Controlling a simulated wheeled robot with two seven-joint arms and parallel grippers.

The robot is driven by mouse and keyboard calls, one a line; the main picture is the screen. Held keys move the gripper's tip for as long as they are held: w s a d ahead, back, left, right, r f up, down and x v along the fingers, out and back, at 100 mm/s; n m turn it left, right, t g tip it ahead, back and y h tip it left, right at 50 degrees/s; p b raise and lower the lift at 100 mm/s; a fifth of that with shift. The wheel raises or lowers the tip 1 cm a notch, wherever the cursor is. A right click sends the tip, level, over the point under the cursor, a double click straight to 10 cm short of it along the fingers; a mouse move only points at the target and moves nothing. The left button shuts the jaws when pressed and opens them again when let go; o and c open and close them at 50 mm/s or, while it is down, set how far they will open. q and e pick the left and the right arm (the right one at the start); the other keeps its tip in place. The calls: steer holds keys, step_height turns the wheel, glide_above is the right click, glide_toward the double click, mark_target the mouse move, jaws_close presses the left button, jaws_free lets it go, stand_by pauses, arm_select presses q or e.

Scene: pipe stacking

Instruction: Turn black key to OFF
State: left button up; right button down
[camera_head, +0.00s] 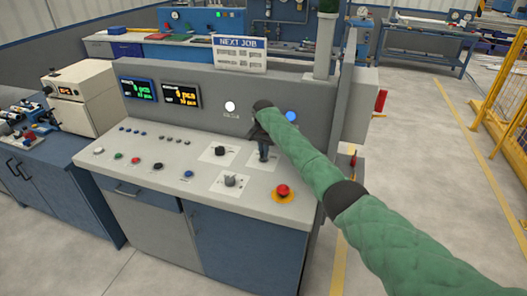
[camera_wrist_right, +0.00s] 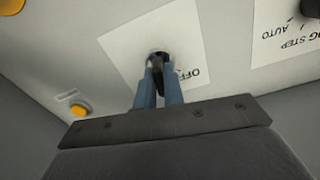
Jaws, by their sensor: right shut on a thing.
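The black key (camera_wrist_right: 159,76) sits on a white label plate (camera_wrist_right: 125,50) on the sloped panel, in the right wrist view. Part of the word "OFF" shows on the plate beside my fingers. My right gripper (camera_wrist_right: 160,82) is shut on the key, one blue-grey finger on each side of it. In the head view my right gripper (camera_head: 263,154) points down at the plate (camera_head: 254,163), and its fingers and arm hide the key. The key's exact angle is hard to tell. My left gripper is out of view.
The console (camera_head: 150,140) also holds a black knob (camera_head: 220,151), a grey selector (camera_head: 230,181), a red emergency button (camera_head: 283,191) and several small buttons. Two displays (camera_head: 138,90) and a "NEXT JOB" sign (camera_head: 239,54) stand behind. Open floor lies to the right.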

steer(key=shift+n, duration=1)
steer(key=n, duration=0.3)
steer(key=shift+r+n, duration=0.1)
steer(key=shift+n, duration=0.2)
steer(key=n, duration=0.2)
steer(key=shift+n, duration=1.6)
steer(key=shift+w+r, duration=0.1)
steer(key=c, duration=1.5)
jaws_free()
steer(key=shift+r, duration=0.3)
step_height(320, 180, up, 6)
steer(key=b, duration=0.2)
steer(key=shift+f+b, duration=0.2)
steer(key=shift+b, duration=0.1)
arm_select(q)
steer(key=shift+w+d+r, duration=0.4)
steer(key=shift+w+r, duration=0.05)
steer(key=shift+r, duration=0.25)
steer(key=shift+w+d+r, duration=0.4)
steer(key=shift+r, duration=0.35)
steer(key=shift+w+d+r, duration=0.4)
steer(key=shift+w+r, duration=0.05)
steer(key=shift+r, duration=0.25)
arm_select(e)
steer(key=shift+r, duration=0.7)
